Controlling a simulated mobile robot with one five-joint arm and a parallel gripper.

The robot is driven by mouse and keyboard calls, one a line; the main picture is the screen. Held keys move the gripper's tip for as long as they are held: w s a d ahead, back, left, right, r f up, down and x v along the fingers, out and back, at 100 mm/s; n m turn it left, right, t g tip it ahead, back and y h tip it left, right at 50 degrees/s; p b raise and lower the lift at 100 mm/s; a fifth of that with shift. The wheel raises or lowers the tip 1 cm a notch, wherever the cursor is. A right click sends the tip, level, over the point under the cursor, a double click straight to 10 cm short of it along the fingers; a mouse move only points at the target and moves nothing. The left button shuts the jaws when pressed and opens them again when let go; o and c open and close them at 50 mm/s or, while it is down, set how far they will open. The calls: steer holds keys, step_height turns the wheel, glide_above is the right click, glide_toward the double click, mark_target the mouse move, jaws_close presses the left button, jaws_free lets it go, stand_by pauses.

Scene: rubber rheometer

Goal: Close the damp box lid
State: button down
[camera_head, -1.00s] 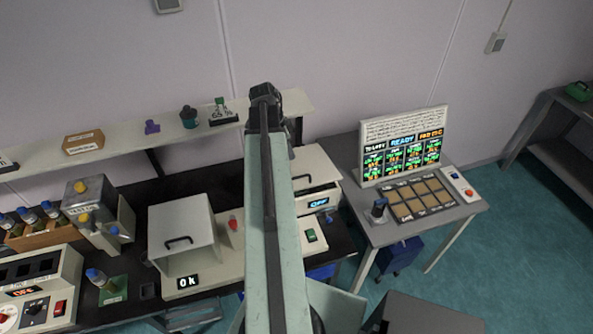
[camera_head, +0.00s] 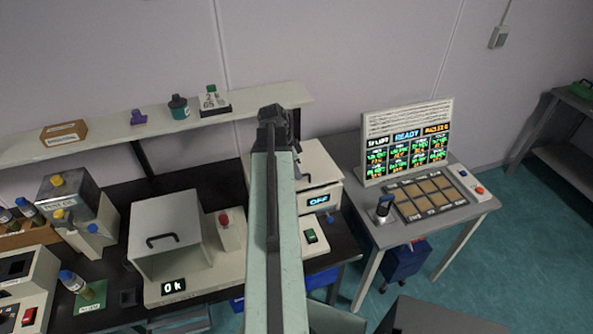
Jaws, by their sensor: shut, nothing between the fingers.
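My gripper (camera_head: 274,118) is the dark end of my pale green arm, seen from behind, above the back of the bench and in front of the shelf. It is shut and holds nothing. I cannot tell for sure which thing is the damp box. A pale box (camera_head: 168,222) with a black handle stands on the bench left of my arm, with a display reading "0k" below it. My gripper is apart from both. My arm hides part of the bench.
A long shelf (camera_head: 100,150) with small objects runs along the wall behind the bench. A white instrument (camera_head: 322,178) showing "OFF" sits right of my arm. A grey table (camera_head: 425,218) at the right carries a lit screen board (camera_head: 405,143) and tan pads. Teal floor is open farther right.

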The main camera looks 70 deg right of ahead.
step_height(320, 180, down, 8)
steer(key=s+a+b, duration=0.1)
steer(key=a+b, duration=0.1)
steer(key=b, duration=0.6)
steer(key=shift+s+r, duration=0.15)
steer(key=s+a+p+v, duration=0.1)
steer(key=s+p+v, duration=0.1)
steer(key=p+v, duration=1.2)
steer(key=shift+s+r, duration=0.25)
steer(key=shift+s, duration=0.15)
steer(key=shift+a, duration=0.15)
